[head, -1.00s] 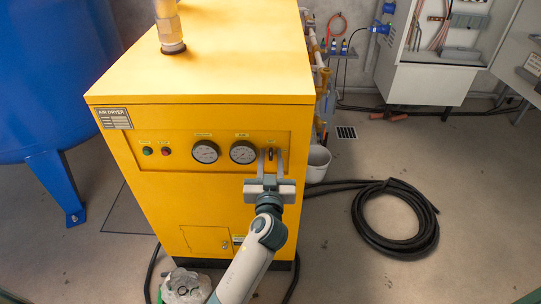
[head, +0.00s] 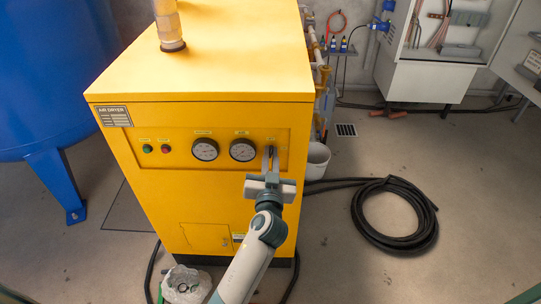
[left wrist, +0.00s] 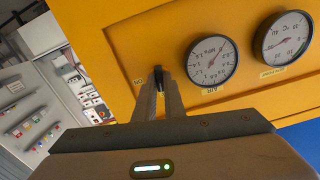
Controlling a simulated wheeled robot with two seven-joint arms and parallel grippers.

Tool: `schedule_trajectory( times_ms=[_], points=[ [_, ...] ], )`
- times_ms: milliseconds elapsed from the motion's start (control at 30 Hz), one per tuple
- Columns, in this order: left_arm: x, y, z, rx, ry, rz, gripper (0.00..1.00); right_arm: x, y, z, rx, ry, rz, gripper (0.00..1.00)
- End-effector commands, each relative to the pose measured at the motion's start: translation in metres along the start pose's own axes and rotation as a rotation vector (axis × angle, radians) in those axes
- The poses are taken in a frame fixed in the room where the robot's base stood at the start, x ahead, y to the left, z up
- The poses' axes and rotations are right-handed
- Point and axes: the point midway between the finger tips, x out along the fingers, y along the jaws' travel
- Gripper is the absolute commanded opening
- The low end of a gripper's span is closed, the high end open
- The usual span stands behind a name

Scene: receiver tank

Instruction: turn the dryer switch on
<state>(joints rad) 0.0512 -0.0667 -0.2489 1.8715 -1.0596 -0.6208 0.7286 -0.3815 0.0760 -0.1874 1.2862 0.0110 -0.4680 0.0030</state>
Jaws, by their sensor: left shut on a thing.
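The yellow air dryer (head: 165,220) stands in the middle of the head view. Its front panel has a green lamp (head: 147,148), a red lamp (head: 165,149) and two round gauges (head: 205,149). The small dark dryer switch is at the panel's right end and shows in the left wrist view (left wrist: 158,73), mostly hidden by my fingers. My left gripper (head: 270,154) is in front of the panel, its fingers shut on the switch; its fingertips also show in the left wrist view (left wrist: 158,88). The switch's exact angle is hard to tell. My right gripper is not in view.
A blue tank (head: 50,70) stands left of the dryer. A coiled black hose (head: 395,235) lies on the floor to the right. A white bucket (head: 317,160) is beside the dryer, and a clear bag (head: 187,287) lies before it. An open grey cabinet (head: 425,80) stands behind.

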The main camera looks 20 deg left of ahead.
Motion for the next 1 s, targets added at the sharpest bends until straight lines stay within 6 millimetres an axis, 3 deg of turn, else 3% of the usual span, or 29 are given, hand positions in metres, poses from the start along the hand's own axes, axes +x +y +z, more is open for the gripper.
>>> schedule_trajectory(
  times_ms=[467, 1000],
  points=[
    [0.000, 0.001, -0.002, 0.424, 0.001, -0.001, 0.00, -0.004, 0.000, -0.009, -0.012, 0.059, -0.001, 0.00],
    [0.000, 0.003, -0.001, 0.939, 0.001, 0.000, 0.00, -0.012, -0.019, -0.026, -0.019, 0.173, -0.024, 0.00]
  ],
)
